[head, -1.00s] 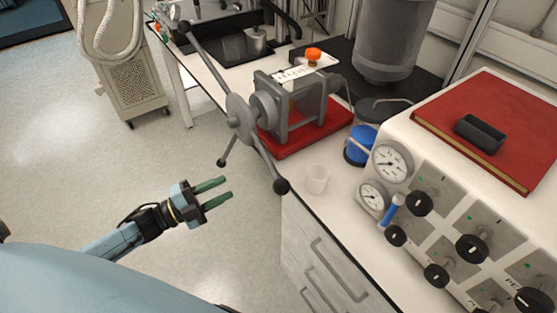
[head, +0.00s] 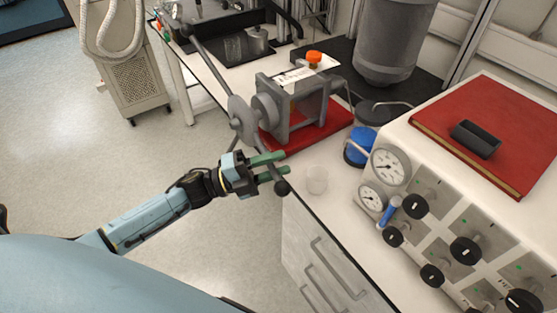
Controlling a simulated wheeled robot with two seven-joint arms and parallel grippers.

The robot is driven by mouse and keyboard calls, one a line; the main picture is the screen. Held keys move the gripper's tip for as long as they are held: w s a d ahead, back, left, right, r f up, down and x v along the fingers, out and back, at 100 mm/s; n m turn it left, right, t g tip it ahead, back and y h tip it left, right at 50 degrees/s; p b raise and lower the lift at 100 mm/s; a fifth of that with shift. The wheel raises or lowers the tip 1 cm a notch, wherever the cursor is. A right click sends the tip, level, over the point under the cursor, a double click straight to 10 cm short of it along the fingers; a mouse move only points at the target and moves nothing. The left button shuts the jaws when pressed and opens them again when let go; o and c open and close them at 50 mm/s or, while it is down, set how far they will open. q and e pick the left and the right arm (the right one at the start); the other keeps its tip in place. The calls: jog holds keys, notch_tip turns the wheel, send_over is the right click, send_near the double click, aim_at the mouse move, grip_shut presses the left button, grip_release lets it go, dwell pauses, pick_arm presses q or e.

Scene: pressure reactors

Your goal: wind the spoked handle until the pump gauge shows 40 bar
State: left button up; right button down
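The spoked handle (head: 241,119) is grey, with long spokes and dark round knobs, on the side of a grey pump (head: 295,103) on a red base. One spoke runs down right to a knob (head: 282,188) past the bench's front edge; another reaches up left. My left gripper (head: 284,163) is open, its two green fingers at the lower spoke just above that knob. I cannot tell whether the spoke lies between them or whether they touch it. Two round dials, a larger one (head: 390,165) and a smaller one (head: 372,197), face me; their readings are too small to tell. My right gripper is out of view.
A clear cup (head: 316,180) stands on the bench near the knob. A white panel with several black knobs (head: 466,249) and a blue-handled lever (head: 390,210) fills the right. A red book (head: 500,120) lies on top.

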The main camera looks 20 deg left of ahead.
pick_arm(q)
jog(key=shift+w+d+r, duration=0.1)
jog(key=shift+w+d, duration=0.2)
jog(key=shift+d, duration=0.05)
jog(key=shift+c, duration=0.2)
grip_shut()
